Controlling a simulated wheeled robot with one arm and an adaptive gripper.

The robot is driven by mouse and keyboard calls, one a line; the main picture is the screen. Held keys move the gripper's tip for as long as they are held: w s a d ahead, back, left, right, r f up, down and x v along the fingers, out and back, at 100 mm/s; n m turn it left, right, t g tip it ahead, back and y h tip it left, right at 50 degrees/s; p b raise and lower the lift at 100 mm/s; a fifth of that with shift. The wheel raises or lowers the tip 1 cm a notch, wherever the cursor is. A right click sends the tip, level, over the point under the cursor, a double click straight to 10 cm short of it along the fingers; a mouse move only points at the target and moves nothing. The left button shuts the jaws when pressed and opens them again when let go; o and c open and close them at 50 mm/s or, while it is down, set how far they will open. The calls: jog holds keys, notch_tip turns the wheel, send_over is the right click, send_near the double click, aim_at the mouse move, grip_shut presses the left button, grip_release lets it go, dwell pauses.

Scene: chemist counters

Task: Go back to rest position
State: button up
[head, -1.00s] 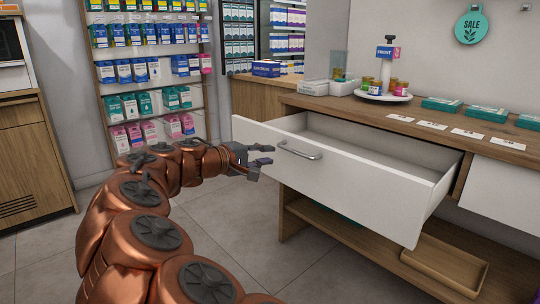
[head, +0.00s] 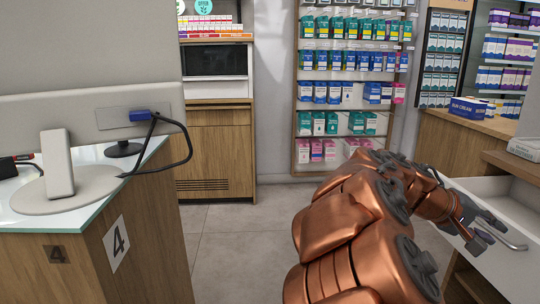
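My gripper (head: 481,229) is at the right of the head view, at the end of my copper arm. It is beside the bar handle (head: 512,240) of a white drawer (head: 492,258). The drawer stands pulled out from the wooden counter. The fingers look parted with a gap between them, and I see nothing held. I cannot tell from this angle whether a finger touches the handle.
A counter marked 4 (head: 117,243) with a glass top and a screen (head: 90,110) stands close at the left. Grey floor (head: 235,225) is clear in the middle. A shelf of medicine boxes (head: 349,88) and a wooden cabinet (head: 214,150) stand at the back.

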jog(key=s+a+r+y+p, duration=0.3)
jog(key=s+a+y+p, duration=0.1)
jog(key=s+a+p, duration=0.4)
jog(key=s+a+r+n+g+y+p, duration=0.1)
jog(key=s+a+r+y+p, duration=0.3)
jog(key=s+a+p, duration=0.4)
jog(key=s+a+r+y+p, duration=0.4)
jog(key=s+a+p, duration=0.4)
jog(key=p, duration=0.4)
jog(key=shift+s+a+r+y, duration=0.25)
jog(key=shift+a+y, duration=0.15)
jog(key=shift+a, duration=0.2)
